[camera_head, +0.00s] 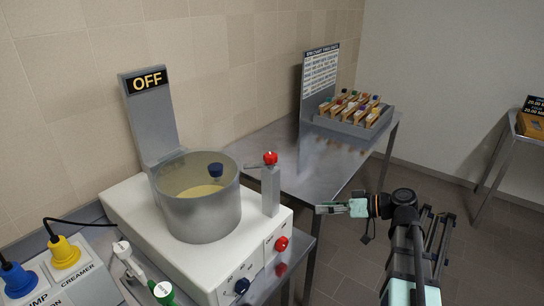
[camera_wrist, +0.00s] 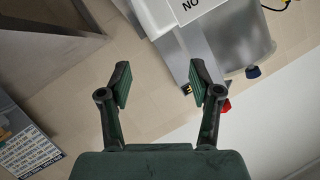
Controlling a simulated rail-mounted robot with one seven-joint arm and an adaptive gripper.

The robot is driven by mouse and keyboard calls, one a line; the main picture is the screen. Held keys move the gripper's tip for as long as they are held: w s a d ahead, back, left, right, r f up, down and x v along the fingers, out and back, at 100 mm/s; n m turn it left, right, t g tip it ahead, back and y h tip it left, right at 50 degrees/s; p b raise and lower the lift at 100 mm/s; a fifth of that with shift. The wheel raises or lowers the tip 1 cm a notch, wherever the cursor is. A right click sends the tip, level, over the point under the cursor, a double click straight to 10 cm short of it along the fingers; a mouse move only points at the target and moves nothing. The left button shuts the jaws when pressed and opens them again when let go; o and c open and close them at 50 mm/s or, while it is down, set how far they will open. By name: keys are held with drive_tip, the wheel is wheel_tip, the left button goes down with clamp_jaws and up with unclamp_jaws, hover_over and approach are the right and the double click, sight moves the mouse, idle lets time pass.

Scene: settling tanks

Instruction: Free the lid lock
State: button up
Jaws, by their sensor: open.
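A grey post (camera_head: 270,190) with a red knob (camera_head: 270,158) on top stands on the white machine base (camera_head: 130,213), right of the round see-through tank (camera_head: 200,212). I take this post to be the lid lock, though no label confirms it. My gripper (camera_head: 322,209) is open and empty, to the right of the post and apart from it. In the wrist view my gripper (camera_wrist: 160,68) shows its two spread fingers with nothing between. The red knob (camera_wrist: 226,105) appears there just outside the right finger, and the tank (camera_wrist: 238,35) appears beyond, upside down.
A blue knob (camera_head: 216,170) shows at the tank's top. A red knob (camera_head: 281,243) and a blue knob (camera_head: 242,286) are on the base's front. A metal table (camera_head: 290,150) holds a vial rack (camera_head: 350,125).

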wheel_tip(320, 180, up, 17)
drive_tip(key=s+n+y, duration=0.2)
drive_tip(key=n+y, duration=0.2)
drive_tip(key=n, duration=0.3)
drive_tip(key=p, duration=0.6)
approach(271, 155)
drive_tip(key=shift+g, duration=0.3)
drive_tip(key=x, duration=1)
drive_tip(key=shift+w, duration=0.2)
drive_tip(key=shift+f, duration=0.1)
clamp_jaws()
